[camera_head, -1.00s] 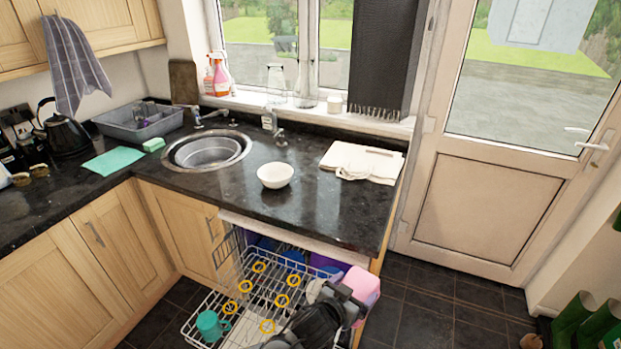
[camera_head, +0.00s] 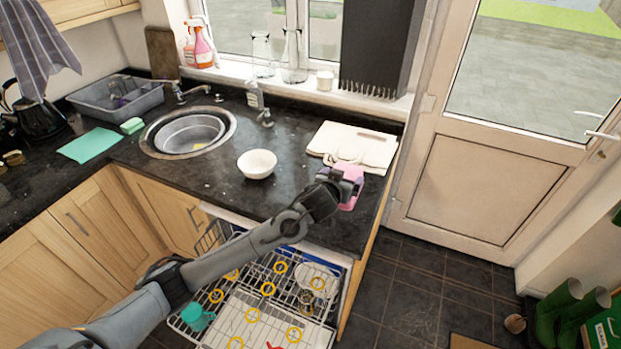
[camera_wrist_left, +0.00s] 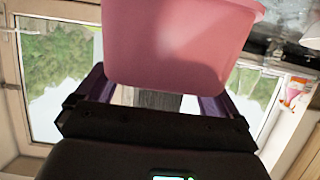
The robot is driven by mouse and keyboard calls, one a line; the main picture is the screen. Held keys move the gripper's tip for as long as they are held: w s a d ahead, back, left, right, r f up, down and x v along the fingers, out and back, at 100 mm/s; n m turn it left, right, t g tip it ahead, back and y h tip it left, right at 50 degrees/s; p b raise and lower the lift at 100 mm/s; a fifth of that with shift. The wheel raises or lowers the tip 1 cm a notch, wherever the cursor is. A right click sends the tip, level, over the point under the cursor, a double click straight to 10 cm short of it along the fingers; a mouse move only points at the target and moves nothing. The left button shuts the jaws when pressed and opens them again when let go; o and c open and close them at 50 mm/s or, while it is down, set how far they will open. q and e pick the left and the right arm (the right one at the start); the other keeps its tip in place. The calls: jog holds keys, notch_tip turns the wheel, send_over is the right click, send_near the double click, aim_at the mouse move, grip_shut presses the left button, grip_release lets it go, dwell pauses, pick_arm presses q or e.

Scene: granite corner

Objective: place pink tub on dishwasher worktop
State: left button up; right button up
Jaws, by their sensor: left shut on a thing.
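The pink tub (camera_head: 350,192) shows in the head view at the right end of the dark worktop (camera_head: 300,205), above the open dishwasher (camera_head: 262,300). My left gripper (camera_head: 347,178) is shut on the tub, and the gripper hides part of it. In the left wrist view the tub (camera_wrist_left: 180,45) fills the top middle, between the fingers of my gripper (camera_wrist_left: 155,100). I cannot tell whether the tub's base touches the worktop. My right gripper is not in view.
A white bowl (camera_head: 257,164) stands left of the tub. A white board with a cloth (camera_head: 353,146) lies just behind it. The sink (camera_head: 190,134) is farther left. The pulled-out rack holds a teal mug (camera_head: 197,317). Dark worktop is bare between bowl and tub.

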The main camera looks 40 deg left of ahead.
pick_arm(q)
jog(key=shift+w+a+f+p, duration=0.4)
jog(key=shift+w+a+f, duration=0.1)
jog(key=shift+a+f, duration=1.15)
jog(key=shift+w+a+f+p, duration=0.4)
jog(key=shift+w+a+f, duration=0.1)
jog(key=shift+a+f, duration=1.1)
jog(key=shift+w+a+f+p, duration=0.4)
jog(key=shift+w+a+f, duration=0.1)
jog(key=shift+a+f, duration=1.15)
jog(key=shift+d+f, duration=0.15)
jog(key=shift+f, duration=0.05)
jog(key=shift+f, duration=0.15)
jog(key=o, duration=0.7)
jog(key=shift+c, duration=0.2)
